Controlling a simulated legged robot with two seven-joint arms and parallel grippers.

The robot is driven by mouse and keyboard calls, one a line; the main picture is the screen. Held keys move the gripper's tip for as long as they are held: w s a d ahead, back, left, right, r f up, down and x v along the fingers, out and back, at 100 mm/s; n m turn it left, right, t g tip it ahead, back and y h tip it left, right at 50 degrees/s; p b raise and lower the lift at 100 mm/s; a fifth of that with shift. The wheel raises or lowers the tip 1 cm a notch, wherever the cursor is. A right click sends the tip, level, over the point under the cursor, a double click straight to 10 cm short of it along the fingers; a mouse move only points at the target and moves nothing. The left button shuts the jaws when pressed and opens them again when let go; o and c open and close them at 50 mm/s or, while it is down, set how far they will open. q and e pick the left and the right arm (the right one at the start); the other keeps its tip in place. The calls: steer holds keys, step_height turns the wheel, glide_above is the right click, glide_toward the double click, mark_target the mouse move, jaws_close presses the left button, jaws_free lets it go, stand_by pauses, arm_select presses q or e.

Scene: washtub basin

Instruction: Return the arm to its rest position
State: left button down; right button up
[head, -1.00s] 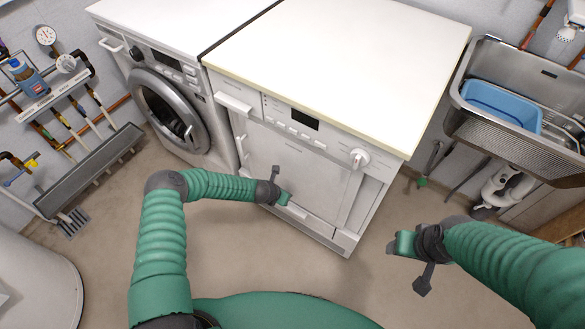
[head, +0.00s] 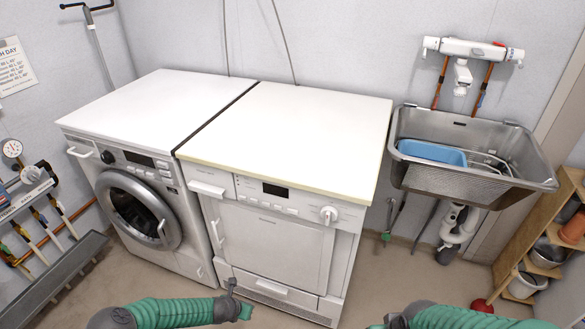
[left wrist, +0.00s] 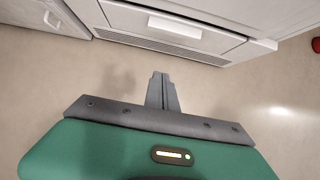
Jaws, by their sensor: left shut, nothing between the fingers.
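My left arm comes in low at the left of the head view, and its gripper (head: 243,311) is over the floor in front of the white dryer (head: 270,240). In the left wrist view the left gripper's fingers (left wrist: 161,88) are together with nothing between them. They point toward the foot of the white machine, with floor showing around them. My right arm shows only at the bottom edge, right of centre; its fingers are not visible.
A washing machine (head: 135,215) stands left of the dryer, under white worktops. A steel sink (head: 470,181) with a blue basin (head: 432,153) hangs on the wall to the right. A wooden shelf (head: 545,235) with pots stands at far right. Pipes and a trough (head: 55,277) are at left.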

arm_select(q)
steer(key=s+d+r+m+g+h, duration=0.1)
steer(key=s+d+r+m, duration=0.15)
steer(key=r+m, duration=0.55)
steer(key=s+d+r+m, duration=0.1)
steer(key=s+r+m, duration=0.2)
steer(key=r+m, duration=0.6)
steer(key=s+a+r+m+g+y, duration=0.1)
steer(key=s+a+r+m+y, duration=0.15)
steer(key=s+r+m, duration=0.65)
steer(key=s+a+r+m+g+y, duration=0.1)
steer(key=s+a+r+m, duration=0.45)
steer(key=s, duration=0.55)
step_height(320, 180, up, 23)
steer(key=d+p, duration=0.1)
steer(key=p, duration=2.1)
steer(key=shift+s+d+r, duration=0.15)
steer(key=shift+r, duration=0.05)
arm_select(e)
steer(key=w+v, duration=0.2)
steer(key=v, duration=0.8)
steer(key=w+r+v, duration=0.1)
steer(key=w+v, duration=0.1)
steer(key=v, duration=0.9)
steer(key=shift+w+r, duration=0.25)
steer(key=shift+a, duration=0.1)
